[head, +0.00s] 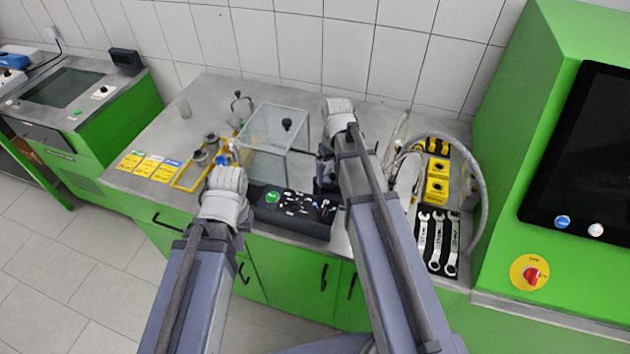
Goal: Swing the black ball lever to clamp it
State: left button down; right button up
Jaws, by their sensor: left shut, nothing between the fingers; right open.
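A small black ball (238,94) tops a grey curved metal fitting at the back of the bench, left of the clear box; it looks like the ball lever. The fitting stands upright, too small to read its clamp position. My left gripper (226,156) is shut and empty, in front of the fitting near the yellow frame, mostly hidden by its own wrist. It is apart from the ball. My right gripper (324,172) is open beside the right side of the clear box, partly hidden by my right arm.
The clear box (262,140) with a black knob (287,124) stands mid-bench. A yellow frame (190,180) with grey fittings lies left of it. A black control panel (292,210) is in front. Wrenches (437,240) and a hose (482,190) are at right.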

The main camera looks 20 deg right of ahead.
aim_at(333, 175)
jog(key=shift+r, duration=0.1)
notch_tip(333, 175, up, 6)
jog(key=p, duration=0.6)
dwell(0.3)
dwell(0.5)
